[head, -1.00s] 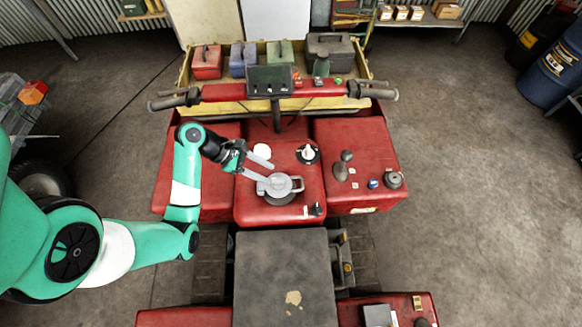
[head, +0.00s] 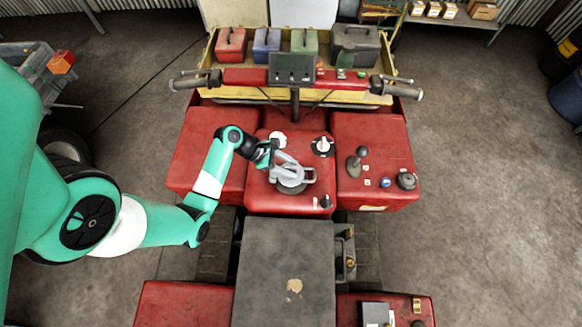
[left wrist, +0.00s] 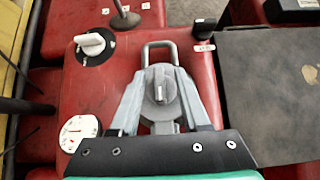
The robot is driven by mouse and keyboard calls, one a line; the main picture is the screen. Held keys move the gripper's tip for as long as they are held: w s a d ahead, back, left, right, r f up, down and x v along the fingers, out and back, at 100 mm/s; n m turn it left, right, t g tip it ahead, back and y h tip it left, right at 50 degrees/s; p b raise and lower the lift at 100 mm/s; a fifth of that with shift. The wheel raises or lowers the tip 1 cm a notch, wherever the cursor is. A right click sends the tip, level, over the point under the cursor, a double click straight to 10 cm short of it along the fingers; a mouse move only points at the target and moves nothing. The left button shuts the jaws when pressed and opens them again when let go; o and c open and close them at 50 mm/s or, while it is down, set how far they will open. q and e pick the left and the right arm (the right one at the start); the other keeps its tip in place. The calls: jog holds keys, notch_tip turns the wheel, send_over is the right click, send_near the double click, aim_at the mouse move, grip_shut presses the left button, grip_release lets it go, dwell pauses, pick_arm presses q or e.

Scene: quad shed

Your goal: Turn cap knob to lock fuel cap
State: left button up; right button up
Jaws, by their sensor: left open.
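The grey fuel cap (head: 297,187) sits on the red tank top in front of the seat, with a bar handle at one side. In the left wrist view the round cap (left wrist: 158,106) has a raised knob (left wrist: 160,92) in its middle and a U-shaped handle beyond it. My left gripper (head: 292,174) is open over the cap. In the left wrist view its two fingers (left wrist: 160,80) stand on either side of the knob, with gaps between. Whether they touch the cap's edge I cannot tell. My right gripper is not in view.
A white dial gauge (left wrist: 78,132) and a black-and-white selector knob (left wrist: 92,46) are on the red top near the cap. A small black switch (left wrist: 204,28) is on the other side. The handlebar (head: 295,78) spans the front, and the dark seat (head: 285,260) is behind.

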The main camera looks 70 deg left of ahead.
pick_arm(q)
jog(key=shift+w+f, duration=0.2)
grip_shut()
